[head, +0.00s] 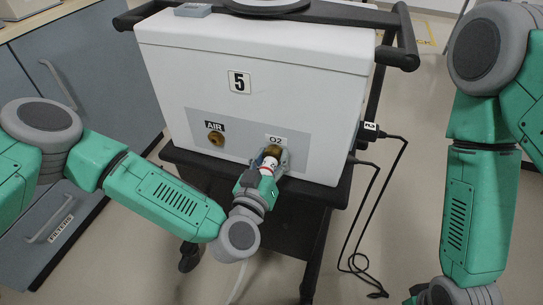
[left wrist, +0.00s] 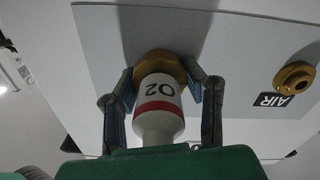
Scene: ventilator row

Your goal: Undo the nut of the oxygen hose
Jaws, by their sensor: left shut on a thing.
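The brass nut (head: 273,151) of the oxygen hose sits at the O2 port on the ventilator's grey panel. It shows larger in the left wrist view (left wrist: 160,64). The white hose end (left wrist: 158,118), with an O2 mark and a red band, comes out of the nut toward my wrist. My left gripper (head: 270,158) is shut on the nut, one finger on each side, and also shows in the left wrist view (left wrist: 160,76). The nut's thread is hidden. My right arm is at the right, and its gripper is out of view.
The white ventilator (head: 255,50), marked 5, stands on a dark cart (head: 335,190). A brass AIR port (head: 216,138) is left of the O2 port. A black cable (head: 395,170) hangs at the right. A grey cabinet (head: 90,70) stands at the left.

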